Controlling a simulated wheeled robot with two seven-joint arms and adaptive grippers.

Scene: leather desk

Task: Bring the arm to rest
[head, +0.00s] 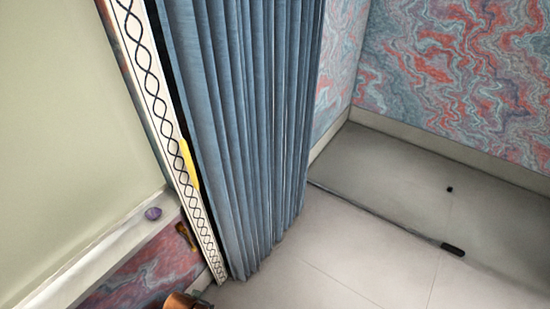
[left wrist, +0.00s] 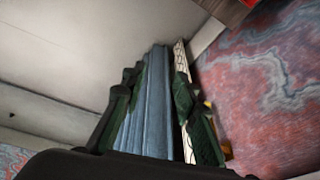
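My left gripper (left wrist: 155,95) shows in the left wrist view as two dark green fingers. They stand apart with a gap between them, and nothing is held in the gap. The blue curtain (left wrist: 151,100) and its pale patterned border strip (left wrist: 181,60) show behind the gap. I cannot tell how far the curtain is from the fingers. Neither of my grippers shows in the head view, and my right gripper shows in no view.
In the head view the blue curtain (head: 245,120) hangs beside a pale panel (head: 65,110). A brown object (head: 185,301) shows at the bottom edge.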

